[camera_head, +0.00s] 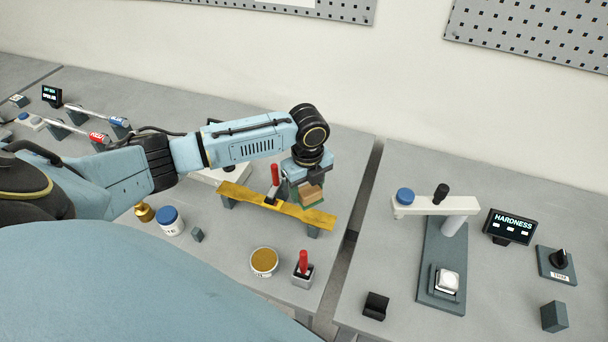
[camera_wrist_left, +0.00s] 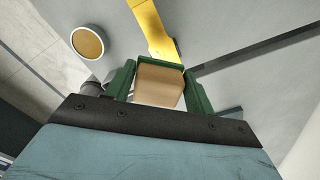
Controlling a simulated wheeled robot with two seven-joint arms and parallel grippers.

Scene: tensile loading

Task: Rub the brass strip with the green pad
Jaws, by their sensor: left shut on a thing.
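The brass strip (camera_head: 250,197) lies raised across dark grey supports near the middle of the head view; part of it shows in the left wrist view (camera_wrist_left: 155,30). My left gripper (camera_head: 309,189) is over its right part, shut on a tan block (camera_wrist_left: 158,84). A green edge, which looks like the green pad (camera_head: 314,205), shows under the block at the strip. Whether it touches the strip is hard to tell. In the wrist view the gripper (camera_wrist_left: 160,82) has green fingers on both sides of the block; the pad's underside is hidden. My right gripper is not in view.
A red-handled piece (camera_head: 275,174) stands at the strip's middle. In front are a round tan-filled dish (camera_head: 264,262), a red-handled tool in a holder (camera_head: 303,268) and a blue-lidded jar (camera_head: 170,221). A gap separates the hardness tester's table (camera_head: 385,240) on the right.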

